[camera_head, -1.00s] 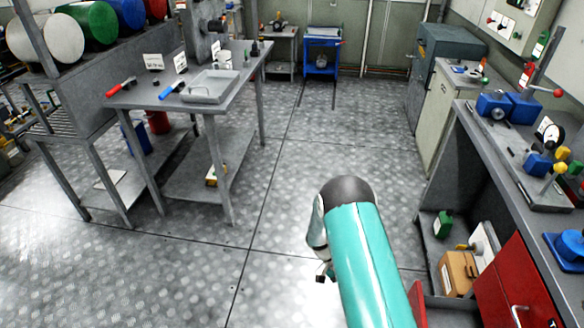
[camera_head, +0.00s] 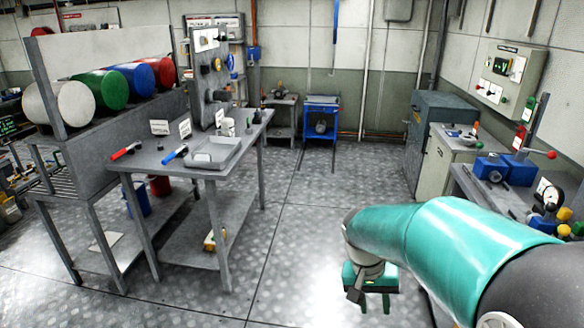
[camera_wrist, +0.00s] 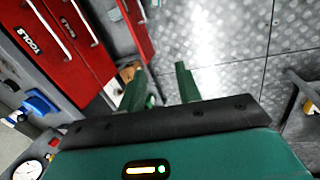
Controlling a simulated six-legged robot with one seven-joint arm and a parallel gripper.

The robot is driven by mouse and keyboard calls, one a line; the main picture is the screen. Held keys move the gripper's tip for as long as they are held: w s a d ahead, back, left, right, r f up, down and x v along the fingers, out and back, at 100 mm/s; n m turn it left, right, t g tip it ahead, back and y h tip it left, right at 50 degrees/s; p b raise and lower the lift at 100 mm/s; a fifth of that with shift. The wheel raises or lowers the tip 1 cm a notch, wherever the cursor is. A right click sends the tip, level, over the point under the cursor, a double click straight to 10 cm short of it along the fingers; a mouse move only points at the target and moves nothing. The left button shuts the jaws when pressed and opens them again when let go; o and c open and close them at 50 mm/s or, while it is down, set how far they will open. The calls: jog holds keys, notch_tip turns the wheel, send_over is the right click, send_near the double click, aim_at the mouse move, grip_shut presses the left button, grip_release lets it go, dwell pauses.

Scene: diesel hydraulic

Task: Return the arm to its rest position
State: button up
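My gripper (camera_head: 373,303) hangs at the end of my teal arm, at the lower right of the head view. It points down over the bare metal floor. In the wrist view its two green fingers (camera_wrist: 160,76) stand apart with nothing between them, so it is open and empty. My arm bends in from the lower right corner, with its teal link in front of part of the right workbench.
A grey workbench (camera_head: 222,178) with a tray (camera_head: 212,153) stands at left, beside a drum rack. The right bench (camera_head: 462,180) is partly behind my arm. Red tool drawers (camera_wrist: 75,48) lie close in the wrist view. The floor (camera_head: 315,215) between is clear.

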jog(key=s+a+r+n+t+y, duration=0.2)
jog(key=s+r+t, duration=0.4)
jog(key=s+r, duration=0.6)
jog(key=shift+s+n+t+y, duration=0.3)
jog(key=shift+s+n, duration=0.3)
jog(key=shift+s, duration=0.4)
